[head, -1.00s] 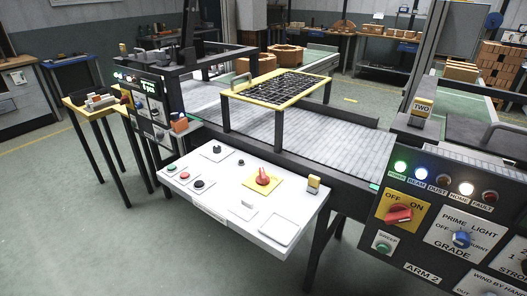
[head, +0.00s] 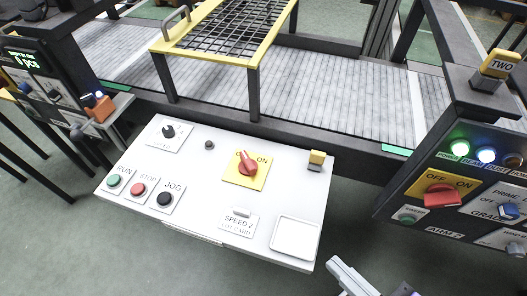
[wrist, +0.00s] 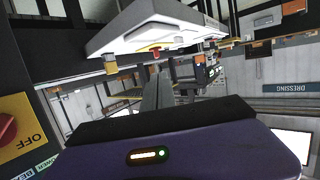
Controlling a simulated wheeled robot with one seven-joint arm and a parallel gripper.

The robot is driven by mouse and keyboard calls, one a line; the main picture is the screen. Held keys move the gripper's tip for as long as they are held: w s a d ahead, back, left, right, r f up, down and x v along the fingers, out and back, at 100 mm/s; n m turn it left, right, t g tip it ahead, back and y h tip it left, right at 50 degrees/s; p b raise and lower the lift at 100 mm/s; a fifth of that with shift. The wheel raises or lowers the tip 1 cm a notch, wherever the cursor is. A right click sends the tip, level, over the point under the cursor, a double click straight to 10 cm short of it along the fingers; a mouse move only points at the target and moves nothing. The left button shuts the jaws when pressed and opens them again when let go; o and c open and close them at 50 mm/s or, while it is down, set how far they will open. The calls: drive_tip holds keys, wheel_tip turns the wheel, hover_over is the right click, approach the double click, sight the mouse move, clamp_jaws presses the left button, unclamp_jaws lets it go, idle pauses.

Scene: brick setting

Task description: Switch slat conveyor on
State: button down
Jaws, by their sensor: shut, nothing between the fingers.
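The slat conveyor (head: 315,98) is a grey slatted belt behind a white sloping control panel (head: 205,213). On the panel, a red rotary knob (head: 248,163) sits on a yellow plate (head: 243,179) marked ON at the right. The knob's handle tilts up and left, over the OFF label. In the wrist view, which is upside down, the panel (wrist: 140,32) shows at the top. My gripper (wrist: 158,85) shows there as grey fingers close together with nothing between them, short of the panel. Part of my arm enters the head view at the bottom, right of the panel.
The panel also carries a green RUN button (head: 114,181), a red STOP button (head: 138,189), a black JOG button (head: 164,199) and a yellow-topped post (head: 316,160). A console (head: 445,232) marked ARM 2, with another red OFF/ON knob (head: 441,196), stands right. A yellow-framed mesh guard (head: 225,28) spans the belt.

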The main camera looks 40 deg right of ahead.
sight(257, 166)
drive_tip(key=w+d+m+h+p, duration=0.1)
drive_tip(key=w+d, duration=0.1)
drive_tip(key=w, duration=0.3)
drive_tip(key=w+d+m+h+p, duration=0.1)
drive_tip(key=w+d, duration=0.2)
drive_tip(key=w, duration=0.2)
drive_tip(key=w+d+m+h+p, duration=0.1)
drive_tip(key=w+d, duration=0.2)
drive_tip(key=w, duration=0.2)
drive_tip(key=shift+f+p, duration=0.25)
drive_tip(key=shift+p, duration=0.15)
drive_tip(key=w+d+r+m+g+y+p, duration=0.1)
drive_tip(key=w+d+r+p, duration=0.1)
drive_tip(key=w+d, duration=0.4)
drive_tip(key=w+d+r+m+g+y+p, duration=0.1)
drive_tip(key=w+d+r+g, duration=0.2)
drive_tip(key=w, duration=0.5)
drive_tip(key=s+a+n+g+y, duration=0.1)
drive_tip(key=y, duration=0.1)
drive_tip(key=s+a+n+g+y+p, duration=0.1)
drive_tip(key=n+g+y, duration=0.1)
drive_tip(key=s+a+f+n+g+y, duration=0.1)
drive_tip(key=s+a+g+y, duration=0.1)
drive_tip(key=shift+s+n, duration=0.1)
drive_tip(key=shift+n, duration=0.2)
